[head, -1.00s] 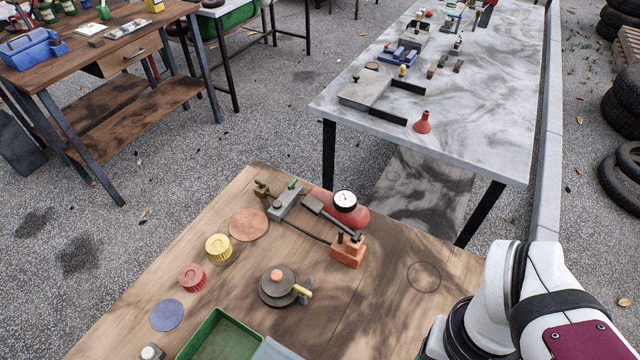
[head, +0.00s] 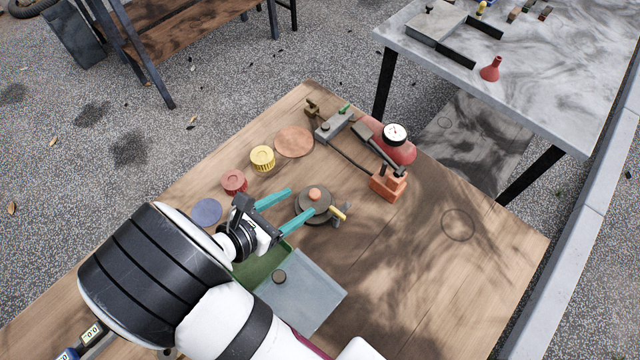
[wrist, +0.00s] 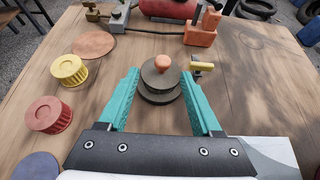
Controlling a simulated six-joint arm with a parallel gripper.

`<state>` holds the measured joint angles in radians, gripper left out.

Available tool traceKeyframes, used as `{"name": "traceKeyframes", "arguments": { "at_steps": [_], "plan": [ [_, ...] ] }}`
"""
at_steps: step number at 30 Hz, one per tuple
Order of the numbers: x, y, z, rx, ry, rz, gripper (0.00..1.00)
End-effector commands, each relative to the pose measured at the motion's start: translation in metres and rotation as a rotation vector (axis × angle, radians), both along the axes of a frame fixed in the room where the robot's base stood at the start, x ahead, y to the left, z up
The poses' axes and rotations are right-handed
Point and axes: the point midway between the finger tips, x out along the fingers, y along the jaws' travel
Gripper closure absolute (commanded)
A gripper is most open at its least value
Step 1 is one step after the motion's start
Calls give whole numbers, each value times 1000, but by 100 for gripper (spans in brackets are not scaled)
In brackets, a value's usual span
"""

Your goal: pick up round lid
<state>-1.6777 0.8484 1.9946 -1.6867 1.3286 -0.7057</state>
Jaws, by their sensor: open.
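The round lid (head: 322,206) is a dark grey-brown disc with an orange knob (head: 315,194). It sits on a dark round body on the wooden table, with a yellow-handled part (head: 338,213) at its right. In the wrist view the lid (wrist: 151,80) appears between and just beyond my fingertips. My gripper (head: 302,201) is open, its two teal fingers pointing at the lid from the left. In the wrist view my gripper (wrist: 159,71) is empty, with a finger on each side of the lid. I cannot tell whether either finger touches it or how high they are.
A yellow cap (head: 262,158), a red cap (head: 234,181) and a blue disc (head: 206,212) lie left. Behind are a copper disc (head: 294,142), an orange block (head: 388,184) and a red tank with a gauge (head: 394,134). A grey square lid (head: 310,298) partly covers a green tray (head: 262,268).

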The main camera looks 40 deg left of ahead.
Motion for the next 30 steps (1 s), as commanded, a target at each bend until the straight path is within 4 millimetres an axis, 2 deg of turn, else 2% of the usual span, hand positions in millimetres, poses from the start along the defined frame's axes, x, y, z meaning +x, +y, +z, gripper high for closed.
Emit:
{"name": "traceKeyframes", "arguments": {
  "at_steps": [4,10,13,19,30],
  "plan": [
    [17,-1,-8,0,1,-2,34],
    [53,-5,-23,1,2,-4,34],
    [60,-4,-27,3,3,-1,34],
    [60,-4,-27,4,3,0,36],
    [60,-4,-27,4,3,0,100]
  ]
}}
